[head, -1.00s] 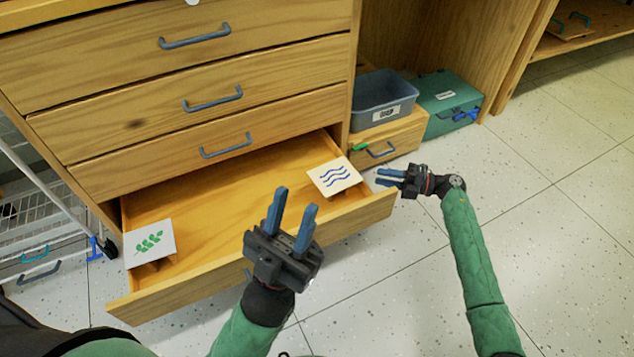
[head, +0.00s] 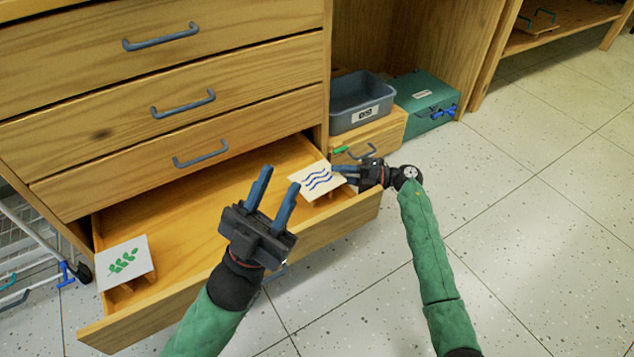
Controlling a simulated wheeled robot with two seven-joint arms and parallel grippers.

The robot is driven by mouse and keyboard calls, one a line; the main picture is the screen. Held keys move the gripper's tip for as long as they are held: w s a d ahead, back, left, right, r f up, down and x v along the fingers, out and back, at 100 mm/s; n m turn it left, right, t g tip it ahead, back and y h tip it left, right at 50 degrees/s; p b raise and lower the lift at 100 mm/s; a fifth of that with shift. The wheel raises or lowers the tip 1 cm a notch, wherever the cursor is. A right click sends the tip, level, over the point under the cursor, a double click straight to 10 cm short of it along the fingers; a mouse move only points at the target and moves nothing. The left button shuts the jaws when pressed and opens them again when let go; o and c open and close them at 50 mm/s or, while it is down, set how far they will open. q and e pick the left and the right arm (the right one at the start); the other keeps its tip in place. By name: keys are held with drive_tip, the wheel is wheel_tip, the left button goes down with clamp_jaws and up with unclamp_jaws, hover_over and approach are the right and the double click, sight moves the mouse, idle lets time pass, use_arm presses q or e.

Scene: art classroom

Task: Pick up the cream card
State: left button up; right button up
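The cream card (head: 314,181) with blue wavy lines rests tilted at the right end of the open drawer (head: 200,205). My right gripper (head: 338,173) is at the card's right edge, its fingers pointing left and apart. Its fingertips overlap the edge in the head view; whether they touch the card I cannot tell. My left gripper (head: 280,177) is open and empty, fingers pointing up, in front of the drawer's middle in this view. A whiter card (head: 122,262) with a green leaf print sits at the drawer's left end.
The drawer front (head: 335,222) stands out between the cards and me. A grey bin (head: 362,98) stands on a small wooden drawer box (head: 385,134) beside a teal case (head: 424,97). A wire rack (head: 30,235) is at the left. The speckled floor at right is clear.

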clamp_jaws()
drive_tip(key=shift+r, duration=0.15)
